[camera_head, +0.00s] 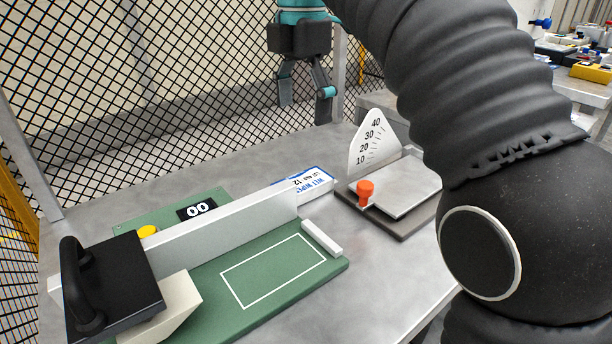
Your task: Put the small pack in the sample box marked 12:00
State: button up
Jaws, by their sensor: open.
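A small white pack with blue edges (309,181) lies on the metal table, at the far end of the green board. Its print is upside down in this view and seems to read as wipes. A long metal bar hides part of it. I cannot make out a sample box marked 12:00. My gripper (306,98) hangs above the back of the table, fingers pointing down, apart and empty. It is above the pack in the picture, clear of it.
The green board (210,312) carries a metal bar (230,225), a black handled block (115,285), a cream block (168,308) and a yellow button (148,231). An angle scale (372,145) stands by a plate with an orange knob (365,188). Mesh fencing (150,80) rises behind.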

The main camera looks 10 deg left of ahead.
send_over(303, 181)
jog(key=f, duration=0.7)
jog(key=shift+a+f+b, duration=0.1)
jog(key=shift+a+b, duration=0.1)
jog(key=shift+b, duration=0.15)
jog(key=shift+d+f+b, duration=0.15)
jog(key=shift+f+b, duration=0.4)
jog(key=shift+f, duration=2.45)
jog(key=shift+c, duration=0.2)
jog(key=c, duration=1.3)
jog(key=shift+r, duration=0.1)
